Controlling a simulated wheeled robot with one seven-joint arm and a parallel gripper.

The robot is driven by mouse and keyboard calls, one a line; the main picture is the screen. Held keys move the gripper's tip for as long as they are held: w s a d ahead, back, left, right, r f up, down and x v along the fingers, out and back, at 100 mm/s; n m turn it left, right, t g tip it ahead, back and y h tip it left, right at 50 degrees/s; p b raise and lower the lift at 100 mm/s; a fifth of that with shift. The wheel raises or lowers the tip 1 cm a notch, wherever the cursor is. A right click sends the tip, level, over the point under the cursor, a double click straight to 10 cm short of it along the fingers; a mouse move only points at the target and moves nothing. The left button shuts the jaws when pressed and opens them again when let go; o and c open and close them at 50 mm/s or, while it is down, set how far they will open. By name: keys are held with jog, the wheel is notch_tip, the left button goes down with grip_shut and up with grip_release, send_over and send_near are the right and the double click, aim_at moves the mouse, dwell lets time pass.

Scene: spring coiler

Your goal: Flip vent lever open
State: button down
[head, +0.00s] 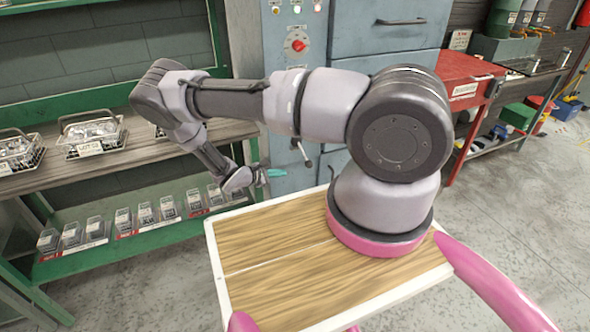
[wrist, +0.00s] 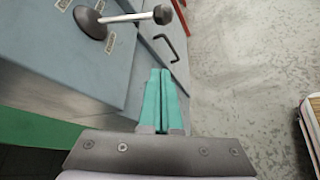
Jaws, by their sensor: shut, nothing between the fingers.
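The lever shows in the wrist view as a metal rod (wrist: 125,17) with a dark round base (wrist: 90,22) on the blue-grey cabinet face and a dark ball knob (wrist: 162,13) at its right end. Small labels, too small to read, sit around the base. In the head view the lever (head: 302,152) is small on the cabinet front, right of my gripper (head: 278,172). In the wrist view my gripper (wrist: 160,72) has its teal fingers together and empty. The fingertips appear below the knob in the picture, apart from the lever.
A dark bent handle (wrist: 167,46) is on the cabinet beside the fingers. Green shelving (head: 130,230) with baskets and small bins stands left. A red bench (head: 468,85) is right.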

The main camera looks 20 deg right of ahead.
aim_at(305, 157)
jog(key=shift+a, duration=0.1)
jog(key=shift+f, duration=0.1)
jog(key=d, duration=0.9)
jog(key=shift+w+d+f, duration=0.25)
jog(key=shift+w+f, duration=0.15)
jog(key=shift+w, duration=0.05)
jog(key=shift+s+r+n, duration=0.15)
jog(key=shift+r+n, duration=0.15)
